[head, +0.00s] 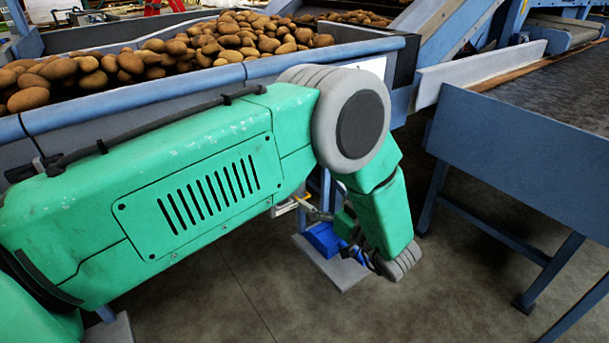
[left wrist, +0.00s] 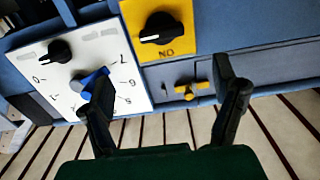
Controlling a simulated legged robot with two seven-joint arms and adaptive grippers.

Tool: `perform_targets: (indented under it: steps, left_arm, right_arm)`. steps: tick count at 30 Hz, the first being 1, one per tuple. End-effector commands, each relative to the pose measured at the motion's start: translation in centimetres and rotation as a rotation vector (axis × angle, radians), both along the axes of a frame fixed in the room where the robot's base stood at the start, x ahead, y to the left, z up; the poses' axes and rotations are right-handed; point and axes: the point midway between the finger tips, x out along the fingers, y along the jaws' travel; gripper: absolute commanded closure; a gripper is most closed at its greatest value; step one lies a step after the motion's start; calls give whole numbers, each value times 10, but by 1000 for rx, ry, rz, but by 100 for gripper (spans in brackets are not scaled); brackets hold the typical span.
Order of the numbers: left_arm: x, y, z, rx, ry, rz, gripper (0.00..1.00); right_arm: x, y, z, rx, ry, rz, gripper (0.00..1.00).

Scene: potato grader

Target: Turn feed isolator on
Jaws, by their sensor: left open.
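In the left wrist view a yellow plate (left wrist: 183,18) carries a black rotary knob (left wrist: 162,28), the likely feed isolator. The word ON on the plate reads upside down. The knob's white mark lies roughly crosswise in the picture. My left gripper (left wrist: 170,86) is open and empty. Its two black fingers point towards the panel, with the knob above the gap between them and apart from both. The left finger overlaps the blue pointer knob (left wrist: 88,82) in the picture; I cannot tell whether they touch. In the head view my left arm mostly hides the gripper.
A white dial panel (left wrist: 62,99) with a small black knob (left wrist: 59,51) adjoins the yellow plate. A small yellow handle (left wrist: 190,94) sits near the right finger. A blue-railed hopper (head: 150,94) holds many potatoes (head: 225,40). A blue-framed conveyor (head: 510,150) stands at right.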

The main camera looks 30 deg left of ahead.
Motion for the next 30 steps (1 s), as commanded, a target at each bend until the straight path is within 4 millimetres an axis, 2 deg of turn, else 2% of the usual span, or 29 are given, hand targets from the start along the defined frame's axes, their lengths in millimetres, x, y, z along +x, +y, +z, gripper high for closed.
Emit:
perform_targets:
  steps: [1, 6, 15, 21, 29, 30]
  left_arm:
    - [4, 12, 0, 1, -2, 4, 19]
    - [18, 46, 0, 1, -1, 4, 19]
    - [38, 91, 1, 1, -2, 0, 19]
    - [43, 103, 1, 2, -1, 0, 19]
    - [43, 104, 1, 1, 0, -1, 19]
    - [43, 104, 1, 2, -1, -1, 30]
  right_arm:
    - [0, 0, -2, 0, 0, 0, 100]
    - [0, 0, -5, 0, 0, 0, 100]
    - [0, 0, -11, 0, 0, 0, 100]
    - [0, 0, -12, 0, 1, 0, 100]
    - [0, 0, -11, 0, 1, 0, 100]
    - [0, 0, -11, 0, 1, 0, 100]
